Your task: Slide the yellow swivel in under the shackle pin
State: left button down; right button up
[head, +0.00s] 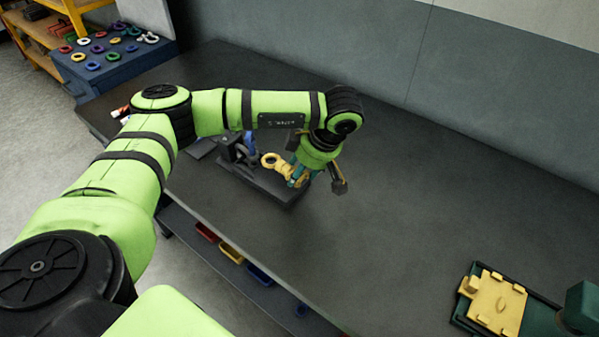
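The yellow swivel (270,160) has its ring end pointing left, over a dark block (268,186) on the bench. My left gripper (297,177) reaches down from the right at the swivel's other end, and its teal fingers appear closed on it. The dark shackle (243,155) stands at the block's left end, just left of the swivel's ring, with a blue part (249,141) at it. Whether the blue part is the pin is too small to tell. The ring appears close to the shackle; contact cannot be told. My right gripper is out of view.
The dark bench (420,210) is clear to the right of the block. A yellow plate (495,303) on a green tray lies at the lower right. A blue stand (115,68) with coloured rings is at the upper left. Coloured bins (232,252) sit on a shelf below the bench.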

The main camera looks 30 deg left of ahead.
aim_at(280, 176)
pick_arm(q)
jog(key=shift+w+a+f, duration=0.15)
jog(key=shift+a+f, duration=0.1)
jog(key=shift+a, duration=0.1)
jog(key=shift+f+b, duration=0.95)
jog(key=shift+f, duration=0.45)
jog(key=shift+a, duration=0.85)
jog(key=shift+a+b, duration=0.4)
jog(key=shift+a, duration=1.6)
jog(key=shift+a+f, duration=0.1)
jog(key=shift+a, duration=0.05)
jog(key=shift+c, duration=2.2)
grip_release()
jog(key=shift+a+f, duration=0.1)
jog(key=shift+w+d, duration=0.1)
jog(key=shift+d, duration=0.1)
